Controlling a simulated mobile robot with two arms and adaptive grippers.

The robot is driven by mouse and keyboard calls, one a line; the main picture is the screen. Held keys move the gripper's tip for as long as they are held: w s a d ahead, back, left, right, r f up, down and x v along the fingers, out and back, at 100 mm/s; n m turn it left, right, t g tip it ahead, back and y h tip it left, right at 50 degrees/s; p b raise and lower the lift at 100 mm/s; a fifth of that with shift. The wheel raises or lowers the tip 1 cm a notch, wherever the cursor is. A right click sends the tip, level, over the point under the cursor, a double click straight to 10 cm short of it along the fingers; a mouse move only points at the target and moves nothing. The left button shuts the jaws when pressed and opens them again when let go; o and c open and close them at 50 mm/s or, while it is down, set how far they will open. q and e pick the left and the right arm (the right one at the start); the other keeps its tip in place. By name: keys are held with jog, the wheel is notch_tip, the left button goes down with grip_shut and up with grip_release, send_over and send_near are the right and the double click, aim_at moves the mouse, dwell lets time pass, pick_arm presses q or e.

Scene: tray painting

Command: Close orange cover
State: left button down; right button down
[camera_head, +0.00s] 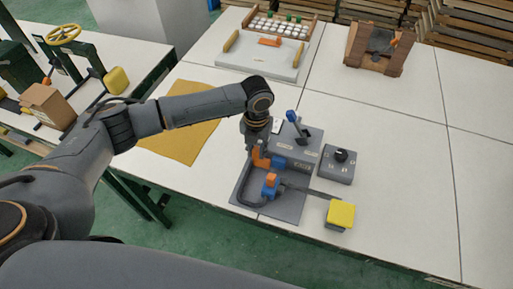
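My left gripper (256,148) points down over a grey fixture (296,205) on the white table. An orange part (261,159), which looks like the orange cover, shows right at its fingertips, beside a blue block (278,163). Whether the fingers touch or grip it, and whether they are open, is too small to tell. A second orange piece with blue on it (270,184) stands on the fixture plate just in front. The gripper hides part of the fixture. My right gripper is not in view.
A lever with a blue handle (292,116) rises behind the gripper. A grey box with a black knob (337,164) and a yellow pad (341,214) stand to the right. A yellow cloth (185,140) lies left under my arm. The table's right side is clear.

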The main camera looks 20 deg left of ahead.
pick_arm(q)
jog(key=shift+d+r+p, duration=0.1)
jog(key=shift+d+p, duration=0.45)
jog(key=shift+d, duration=2.3)
jog(key=c, duration=1.6)
grip_release()
jog(key=o, duration=0.4)
jog(key=shift+d, duration=0.1)
jog(key=shift+o, duration=0.2)
jog(key=shift+r, duration=0.25)
notch_tip(320, 180, up, 12)
jog(key=shift+f, duration=0.25)
